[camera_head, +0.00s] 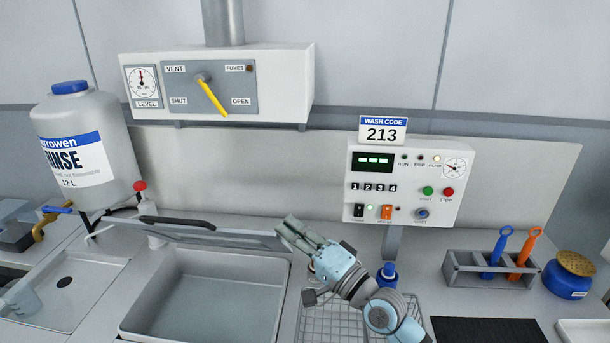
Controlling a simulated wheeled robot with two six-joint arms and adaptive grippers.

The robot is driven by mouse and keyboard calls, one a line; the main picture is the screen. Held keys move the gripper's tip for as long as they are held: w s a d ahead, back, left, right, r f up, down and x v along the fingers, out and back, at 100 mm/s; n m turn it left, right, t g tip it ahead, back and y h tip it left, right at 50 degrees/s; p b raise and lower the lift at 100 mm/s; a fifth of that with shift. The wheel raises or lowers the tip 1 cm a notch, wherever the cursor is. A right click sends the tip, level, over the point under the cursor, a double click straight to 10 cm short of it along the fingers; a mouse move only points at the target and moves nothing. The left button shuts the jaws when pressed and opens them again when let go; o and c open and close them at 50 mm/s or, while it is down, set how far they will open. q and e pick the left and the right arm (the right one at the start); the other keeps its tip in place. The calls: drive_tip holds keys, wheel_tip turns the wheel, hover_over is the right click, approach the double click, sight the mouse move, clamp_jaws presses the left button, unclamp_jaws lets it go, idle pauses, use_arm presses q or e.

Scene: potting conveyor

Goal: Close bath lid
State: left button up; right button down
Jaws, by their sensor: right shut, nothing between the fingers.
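The bath (205,292) is an open grey rectangular basin set in the counter, and I see down into it. What looks like its lid (235,238) shows as a thin grey panel, nearly edge-on, along the bath's back edge. A dark bar handle (178,222) lies at its upper left. The bath's opening is uncovered. My right gripper (283,226) is shut and empty, at the right end of this panel, fingers pointing up and left. I cannot tell whether it touches the panel. My left gripper is not in view.
A wire basket (335,322) lies under my right arm, with a blue-capped bottle (387,274) beside it. A rinse container (85,150) stands at left. The control panel (408,185) and vent box (218,84) are behind. A tool rack (490,270) stands right.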

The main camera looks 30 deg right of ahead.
drive_tip(key=shift+s+a+f, duration=0.25)
drive_tip(key=shift+s+f, duration=0.35)
drive_tip(key=shift+f, duration=0.2)
